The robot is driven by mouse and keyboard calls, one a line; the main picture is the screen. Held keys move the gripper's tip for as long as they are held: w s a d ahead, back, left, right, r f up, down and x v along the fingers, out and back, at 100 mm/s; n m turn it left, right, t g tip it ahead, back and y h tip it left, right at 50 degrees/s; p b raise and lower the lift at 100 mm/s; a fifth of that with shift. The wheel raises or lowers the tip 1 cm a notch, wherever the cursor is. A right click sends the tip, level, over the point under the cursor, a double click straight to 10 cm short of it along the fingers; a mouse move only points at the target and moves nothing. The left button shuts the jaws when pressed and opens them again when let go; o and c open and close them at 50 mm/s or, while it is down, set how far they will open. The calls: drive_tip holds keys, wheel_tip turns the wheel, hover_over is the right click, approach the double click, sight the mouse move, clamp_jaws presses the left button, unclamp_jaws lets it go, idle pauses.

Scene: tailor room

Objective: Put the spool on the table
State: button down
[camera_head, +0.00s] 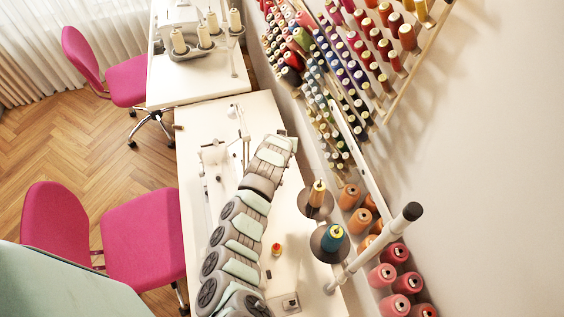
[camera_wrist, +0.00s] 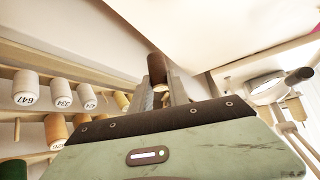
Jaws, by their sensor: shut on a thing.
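A brown spool (camera_wrist: 157,70) is held between the fingertips of my gripper (camera_wrist: 160,88) in the wrist view. The fingers are closed around its lower part. In the head view my arm stretches over the white table (camera_head: 295,235), its far end near the table's edge on the rack side. The gripper and the held spool cannot be made out clearly there. A small red-orange spool (camera_head: 276,249) stands on the table beside my arm.
A wall rack of coloured spools (camera_head: 350,70) runs along the right. Labelled spools (camera_wrist: 58,92) sit left in the wrist view. A thread stand with cones (camera_head: 331,238) borders the table. A white sewing machine (camera_head: 214,153) is left of my arm. Pink chairs (camera_head: 143,235) stand left.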

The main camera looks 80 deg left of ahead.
wheel_tip(320, 180, down, 9)
drive_tip(key=shift+r+b, duration=0.1)
drive_tip(key=shift+b, duration=0.2)
drive_tip(key=shift+f+b, duration=0.6)
drive_tip(key=shift+f, duration=1.2)
drive_tip(key=shift+f, duration=0.1)
drive_tip(key=shift+f, duration=0.15)
drive_tip(key=c, duration=1.3)
unclamp_jaws()
drive_tip(key=shift+o, duration=0.2)
